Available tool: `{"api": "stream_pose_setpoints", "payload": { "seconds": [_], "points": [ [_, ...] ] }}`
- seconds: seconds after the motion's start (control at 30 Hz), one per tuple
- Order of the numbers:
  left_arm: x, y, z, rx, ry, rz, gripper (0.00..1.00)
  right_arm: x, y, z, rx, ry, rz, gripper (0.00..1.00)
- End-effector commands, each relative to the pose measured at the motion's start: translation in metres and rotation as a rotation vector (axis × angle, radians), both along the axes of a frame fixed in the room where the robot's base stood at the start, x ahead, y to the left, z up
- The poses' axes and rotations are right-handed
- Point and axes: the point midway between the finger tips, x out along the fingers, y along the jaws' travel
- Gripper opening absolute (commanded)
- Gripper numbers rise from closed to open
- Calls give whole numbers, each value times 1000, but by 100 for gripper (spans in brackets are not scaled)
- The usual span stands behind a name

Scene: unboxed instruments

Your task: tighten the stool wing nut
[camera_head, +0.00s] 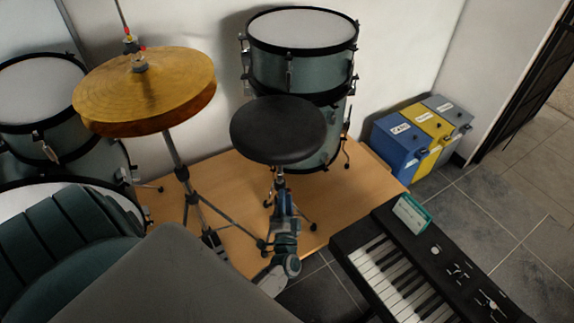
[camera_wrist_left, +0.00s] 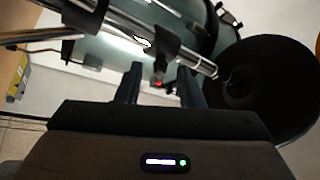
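The stool has a round black seat (camera_head: 278,130) and a metal post on splayed legs. In the left wrist view the seat (camera_wrist_left: 262,90) is at the right and the chrome post (camera_wrist_left: 128,20) runs across the top. A black collar (camera_wrist_left: 165,45) sits on the post just beyond my fingers; I cannot clearly make out the wing nut. My left gripper (camera_head: 281,194) is just under the seat, close to the post. In the wrist view its two fingers (camera_wrist_left: 159,80) are apart, with no object clearly held between them. My right gripper is not in view.
A cymbal (camera_head: 145,90) on a stand is left of the stool. Drums (camera_head: 302,65) stand behind it. A keyboard (camera_head: 420,265) is at the lower right. Blue, yellow and grey boxes (camera_head: 400,148) stand by the wooden platform (camera_head: 225,180). Tiled floor is clear at right.

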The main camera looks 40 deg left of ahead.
Motion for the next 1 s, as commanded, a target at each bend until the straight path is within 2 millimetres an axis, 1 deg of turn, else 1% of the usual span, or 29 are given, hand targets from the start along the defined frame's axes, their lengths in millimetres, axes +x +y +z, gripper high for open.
{"api": "stream_pose_setpoints", "payload": {
  "seconds": [0.17,0.6,0.7,1.0],
  "points": [
    [-10,-7,-4,-1,2,0,35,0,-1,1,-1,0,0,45],
    [-42,-32,-17,0,2,1,35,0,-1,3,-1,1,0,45],
    [-45,-34,-17,-1,0,-1,35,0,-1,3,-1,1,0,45],
    [-45,-34,-17,0,0,0,35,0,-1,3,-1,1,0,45]
  ]
}}
